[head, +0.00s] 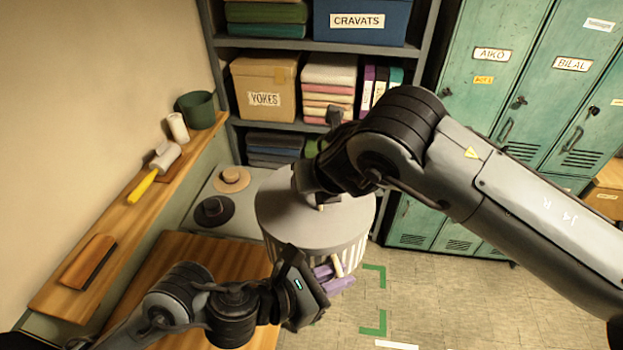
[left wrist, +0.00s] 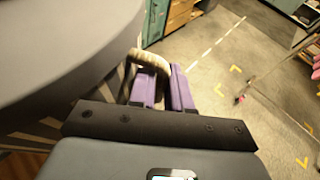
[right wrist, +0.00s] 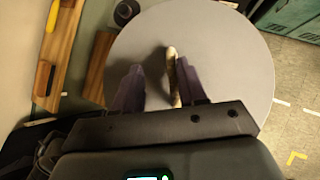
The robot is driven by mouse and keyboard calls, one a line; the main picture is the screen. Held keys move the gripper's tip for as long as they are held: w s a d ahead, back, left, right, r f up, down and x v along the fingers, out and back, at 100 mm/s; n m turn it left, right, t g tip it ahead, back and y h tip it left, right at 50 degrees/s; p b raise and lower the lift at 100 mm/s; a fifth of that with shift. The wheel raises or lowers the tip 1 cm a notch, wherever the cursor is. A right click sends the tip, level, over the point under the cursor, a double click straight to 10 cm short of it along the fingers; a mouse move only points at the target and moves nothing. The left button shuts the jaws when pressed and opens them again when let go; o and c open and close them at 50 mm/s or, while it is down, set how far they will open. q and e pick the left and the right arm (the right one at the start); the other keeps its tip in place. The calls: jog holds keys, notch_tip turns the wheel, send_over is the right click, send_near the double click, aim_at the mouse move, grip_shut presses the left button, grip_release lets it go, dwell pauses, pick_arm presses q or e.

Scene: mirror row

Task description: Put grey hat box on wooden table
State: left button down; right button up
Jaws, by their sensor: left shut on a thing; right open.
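The grey hat box (head: 300,222) is a round drum with a flat lid and striped sides, held up beside the wooden table (head: 190,252). My left gripper (head: 338,279) is shut on a pale side handle of the box; the handle (left wrist: 150,60) shows between its purple fingers in the left wrist view. My right gripper (right wrist: 160,88) is open over the lid (right wrist: 225,65), with a pale lid handle (right wrist: 171,65) between its fingers, nearer the right one. In the head view the right arm hides part of the lid. The box's underside is hidden.
A wooden ledge (head: 85,232) along the wall holds a brush (head: 90,262), a yellow-handled roller (head: 152,172), a white cup and a green pot (head: 197,108). Two hats (head: 214,210) lie behind the table. Shelves (head: 290,45) and green lockers (head: 500,75) stand behind.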

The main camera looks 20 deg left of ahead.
jog(key=shift+c, duration=0.3)
grip_shut()
jog(key=shift+o, duration=0.3)
grip_release()
jog(key=shift+r, duration=0.1)
